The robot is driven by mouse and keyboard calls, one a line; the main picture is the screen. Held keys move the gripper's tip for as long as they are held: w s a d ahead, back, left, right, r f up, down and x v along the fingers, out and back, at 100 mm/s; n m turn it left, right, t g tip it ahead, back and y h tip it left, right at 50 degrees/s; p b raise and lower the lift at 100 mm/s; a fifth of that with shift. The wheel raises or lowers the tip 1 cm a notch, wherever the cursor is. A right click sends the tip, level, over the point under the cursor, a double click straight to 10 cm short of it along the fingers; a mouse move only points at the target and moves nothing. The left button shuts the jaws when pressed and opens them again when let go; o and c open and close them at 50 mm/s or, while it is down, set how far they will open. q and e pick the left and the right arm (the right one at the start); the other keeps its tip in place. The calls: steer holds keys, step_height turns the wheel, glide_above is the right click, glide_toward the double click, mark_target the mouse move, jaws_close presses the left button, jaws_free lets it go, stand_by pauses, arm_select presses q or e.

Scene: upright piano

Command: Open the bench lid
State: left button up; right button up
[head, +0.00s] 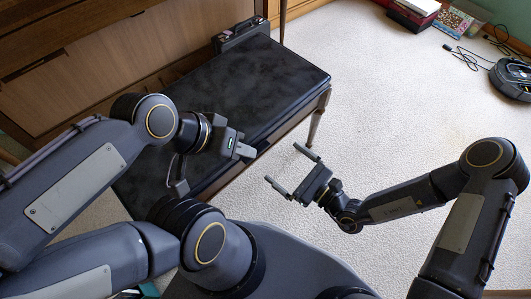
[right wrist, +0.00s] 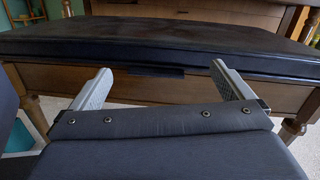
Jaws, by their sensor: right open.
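The bench has a closed, black padded lid (head: 245,85) that lies flat on a wooden body with turned legs. In the right wrist view the lid (right wrist: 160,42) spans the picture. A small dark tab (right wrist: 156,71) sits below its front edge, between my fingers. My right gripper (head: 288,167) is open and empty, in front of the bench and apart from it; its two fingers (right wrist: 161,66) point at the bench front. My left gripper (head: 244,151) is over the lid's near part; its opening is hard to make out. My left arm hides the lid's left part.
A dark case (head: 240,36) rests at the bench's far end, by the wooden piano (head: 110,60). The carpet (head: 400,110) right of the bench is clear.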

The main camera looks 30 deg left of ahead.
mark_target(259, 154)
steer(key=a+f, duration=0.1)
steer(key=a, duration=0.1)
steer(key=a+f+m+b, duration=0.1)
steer(key=a, duration=0.2)
steer(key=w+a+f+m+t+h+b, duration=0.1)
steer(key=a+f, duration=0.1)
steer(key=shift+a+f, duration=0.1)
steer(key=shift+a, duration=0.2)
steer(key=shift+w+a+b, duration=0.15)
steer(key=shift+a+b, duration=0.2)
steer(key=shift+a, duration=0.3)
